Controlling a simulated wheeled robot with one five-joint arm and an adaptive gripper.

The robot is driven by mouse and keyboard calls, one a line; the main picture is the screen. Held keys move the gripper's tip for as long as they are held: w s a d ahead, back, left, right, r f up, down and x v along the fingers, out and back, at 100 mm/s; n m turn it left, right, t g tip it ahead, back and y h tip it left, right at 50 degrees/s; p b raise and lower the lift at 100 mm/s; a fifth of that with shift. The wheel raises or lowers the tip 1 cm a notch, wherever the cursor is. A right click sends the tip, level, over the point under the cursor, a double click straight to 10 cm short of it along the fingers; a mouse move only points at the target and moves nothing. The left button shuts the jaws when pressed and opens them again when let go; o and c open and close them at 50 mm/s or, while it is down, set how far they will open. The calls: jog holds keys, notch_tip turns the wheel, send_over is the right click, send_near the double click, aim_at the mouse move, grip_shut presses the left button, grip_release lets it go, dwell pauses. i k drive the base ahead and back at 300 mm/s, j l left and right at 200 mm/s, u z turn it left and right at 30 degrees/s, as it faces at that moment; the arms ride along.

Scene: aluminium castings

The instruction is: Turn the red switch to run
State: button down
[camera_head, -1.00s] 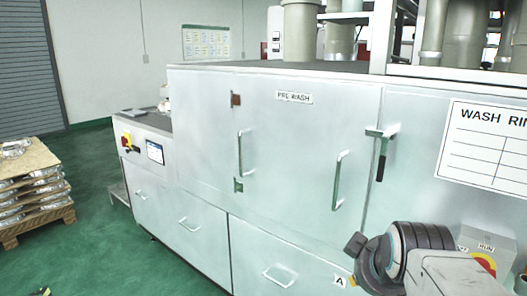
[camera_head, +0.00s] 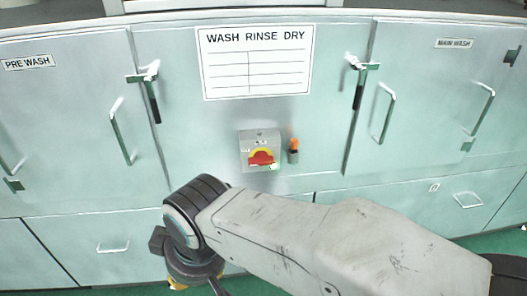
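The handle looks roughly level. The small labels on the box are too small to read surely. My gripper (camera_head: 195,284) is at the bottom, left of and below the switch, pointing down and apart from it. Its fingers are mostly cut off by the frame edge, so I cannot tell whether it is open or shut.
A small orange-topped grey fitting (camera_head: 293,151) is just right of the switch box. A WASH RINSE DRY sign (camera_head: 256,62) is above. Latches with black grips (camera_head: 154,100) (camera_head: 358,92) and door handles (camera_head: 121,132) (camera_head: 383,112) stick out on both sides.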

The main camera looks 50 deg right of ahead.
aim_at(260, 158)
jog(key=i+l+z, duration=0.1)
jog(key=z, duration=1.35)
